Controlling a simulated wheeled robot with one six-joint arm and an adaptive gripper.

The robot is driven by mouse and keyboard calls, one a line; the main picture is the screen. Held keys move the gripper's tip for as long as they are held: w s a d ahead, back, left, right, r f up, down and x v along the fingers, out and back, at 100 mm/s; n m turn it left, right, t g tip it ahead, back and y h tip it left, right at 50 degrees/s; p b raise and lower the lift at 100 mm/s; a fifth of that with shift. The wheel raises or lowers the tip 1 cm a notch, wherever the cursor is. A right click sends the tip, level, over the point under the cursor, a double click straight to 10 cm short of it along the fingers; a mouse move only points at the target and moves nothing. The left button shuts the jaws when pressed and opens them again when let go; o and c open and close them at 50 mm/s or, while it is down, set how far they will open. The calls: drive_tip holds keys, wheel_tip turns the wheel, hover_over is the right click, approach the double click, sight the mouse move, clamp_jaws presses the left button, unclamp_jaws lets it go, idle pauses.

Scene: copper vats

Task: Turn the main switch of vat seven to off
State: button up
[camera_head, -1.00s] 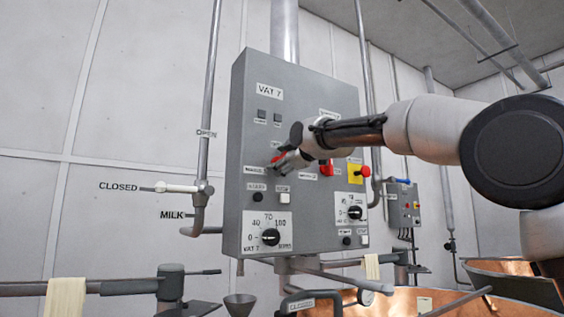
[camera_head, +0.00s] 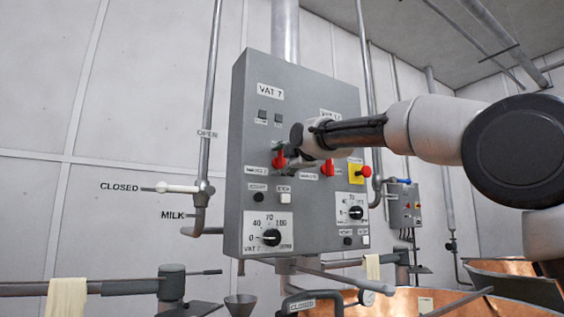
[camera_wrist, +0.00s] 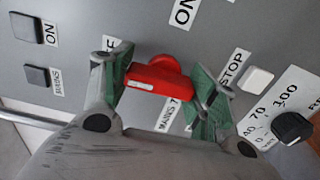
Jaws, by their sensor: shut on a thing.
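The grey vat seven panel (camera_head: 240,150) fills the middle of the head view, with a VAT 7 label at its top. Its red main switch (camera_head: 279,162) sits above a MAINS 7 label, and its handle looks roughly upright. My gripper (camera_head: 284,153) is at this switch and partly covers it. In the wrist view the red switch (camera_wrist: 158,75) lies between my two green-padded fingers, which are shut on it. Its white mark is at the left end, toward a partly hidden label ending in F. An ON label (camera_wrist: 183,12) is above it.
A second red switch (camera_head: 327,169) and a red stop button (camera_head: 365,171) on yellow are to the right. Black dials (camera_head: 271,237) sit below. Black and white buttons are close to the switch. Pipes flank the panel, and copper vats (camera_head: 420,300) stand below right.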

drive_tip(key=shift+f, duration=0.1)
drive_tip(key=o, duration=1)
drive_tip(key=shift+s+d, duration=0.15)
drive_tip(key=shift+s, duration=0.15)
drive_tip(key=v, duration=1.1)
drive_tip(key=shift+s+d, duration=0.1)
drive_tip(key=shift+d, duration=0.05)
